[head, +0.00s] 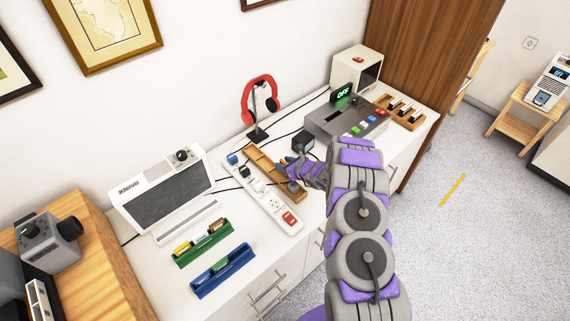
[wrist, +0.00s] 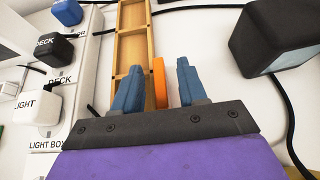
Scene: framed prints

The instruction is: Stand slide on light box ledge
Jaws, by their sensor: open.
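The light box (head: 165,190) is the white unit at the left with a dark panel; its pale ledge (head: 188,222) runs along the bottom front and looks bare. A green holder (head: 204,246) and a blue holder (head: 224,270) in front of it carry small coloured pieces, possibly slides. My gripper (head: 284,166) is open over the wooden compartment tray (head: 262,163), well right of the light box. In the wrist view a thin orange piece (wrist: 160,82) shows between the open blue fingers (wrist: 157,78); whether they touch it is unclear.
A white power strip (head: 262,199) with labelled plugs lies beside the tray. A black adapter (head: 303,141), red headphones (head: 260,100) on a stand and a grey deck (head: 346,117) reading OFF stand behind. Cables cross the white cabinet top.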

